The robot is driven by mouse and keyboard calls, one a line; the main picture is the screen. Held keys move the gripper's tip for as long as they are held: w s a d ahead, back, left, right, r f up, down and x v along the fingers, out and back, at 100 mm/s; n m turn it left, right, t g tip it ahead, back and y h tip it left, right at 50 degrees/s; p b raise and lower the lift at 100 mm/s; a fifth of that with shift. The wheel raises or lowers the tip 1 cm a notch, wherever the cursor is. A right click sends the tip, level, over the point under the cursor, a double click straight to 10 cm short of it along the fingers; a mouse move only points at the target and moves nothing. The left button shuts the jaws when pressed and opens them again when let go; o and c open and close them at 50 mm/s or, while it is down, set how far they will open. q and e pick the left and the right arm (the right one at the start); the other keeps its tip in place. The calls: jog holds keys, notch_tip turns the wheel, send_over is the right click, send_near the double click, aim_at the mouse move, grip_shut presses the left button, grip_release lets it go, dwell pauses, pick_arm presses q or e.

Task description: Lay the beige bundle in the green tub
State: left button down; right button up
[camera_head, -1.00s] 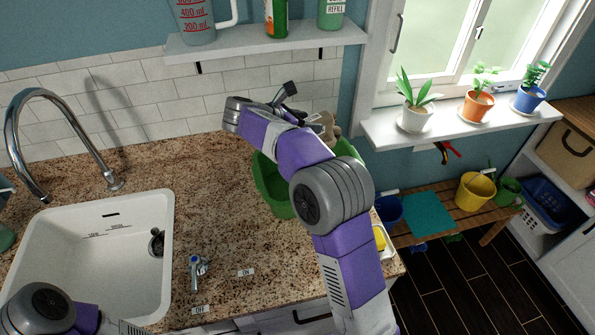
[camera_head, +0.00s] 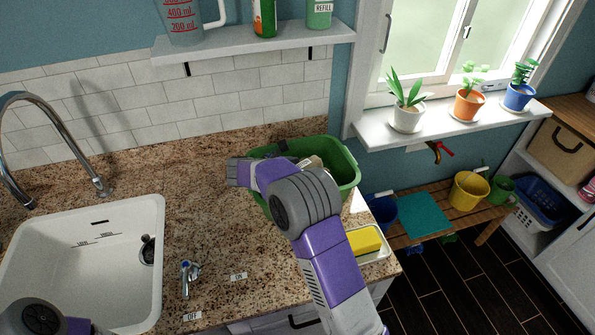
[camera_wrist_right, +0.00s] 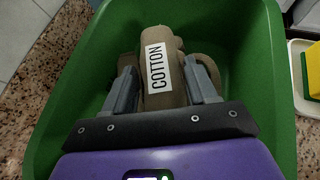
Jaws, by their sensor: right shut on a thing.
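The green tub (camera_head: 346,163) stands on the counter at the back right, mostly behind my right arm in the head view. In the right wrist view, the tub (camera_wrist_right: 255,70) surrounds the beige bundle (camera_wrist_right: 175,45), which has a white COTTON label. My right gripper (camera_wrist_right: 161,85) is shut on the bundle, one finger on each side, within the tub's outline. Only a small pale part of the bundle (camera_head: 312,162) shows in the head view. Whether it touches the tub's floor cannot be told. My left gripper is out of view.
A white sink (camera_head: 70,245) with a tap fills the left of the counter. A yellow block (camera_head: 364,240) lies in a white dish right of the tub. A shelf (camera_head: 250,42) with bottles hangs above. Counter between sink and tub is clear.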

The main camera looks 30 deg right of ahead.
jog(key=shift+f, duration=0.5)
jog(key=o, duration=1.5)
jog(key=v, duration=1.2)
jog(key=shift+p, duration=0.35)
jog(key=shift+a, duration=0.1)
